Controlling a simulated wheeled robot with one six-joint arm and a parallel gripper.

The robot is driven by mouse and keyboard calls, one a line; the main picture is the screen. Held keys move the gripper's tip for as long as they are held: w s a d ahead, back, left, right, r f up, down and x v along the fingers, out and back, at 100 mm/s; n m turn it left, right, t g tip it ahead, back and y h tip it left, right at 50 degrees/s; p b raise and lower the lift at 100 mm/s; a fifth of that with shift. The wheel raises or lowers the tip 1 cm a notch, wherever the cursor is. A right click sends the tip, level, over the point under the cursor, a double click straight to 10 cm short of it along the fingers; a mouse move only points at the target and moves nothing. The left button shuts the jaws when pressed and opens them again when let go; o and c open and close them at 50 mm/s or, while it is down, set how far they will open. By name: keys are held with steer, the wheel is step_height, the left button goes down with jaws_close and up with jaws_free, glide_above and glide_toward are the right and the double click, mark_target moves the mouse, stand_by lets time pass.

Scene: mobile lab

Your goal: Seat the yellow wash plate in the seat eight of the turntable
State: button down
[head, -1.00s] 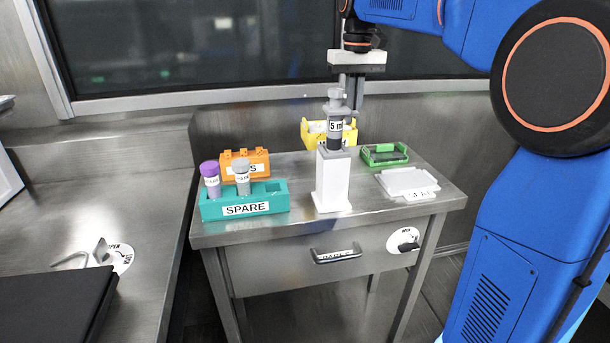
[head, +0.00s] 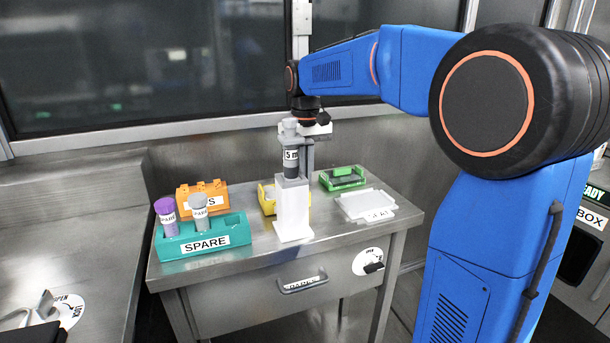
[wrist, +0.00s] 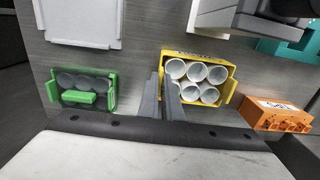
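The yellow wash plate (head: 268,201) sits on the steel cart, partly hidden behind a white stand in the head view. In the wrist view the yellow plate (wrist: 233,72) holds several white round tubes, seen from above. My gripper (head: 316,128) hangs above the cart behind the white stand, its fingers mostly hidden in the head view.
A green plate (head: 343,179) and a white tray (head: 357,203) lie at the cart's right. The white stand (head: 293,215) holds an upright tube in front. A teal SPARE rack (head: 175,246) and an orange block (head: 212,190) are at the left. A window wall stands behind.

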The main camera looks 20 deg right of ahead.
steer(key=c, duration=1.9)
jaws_free()
steer(key=shift+f, duration=0.1)
steer(key=shift+c, duration=0.2)
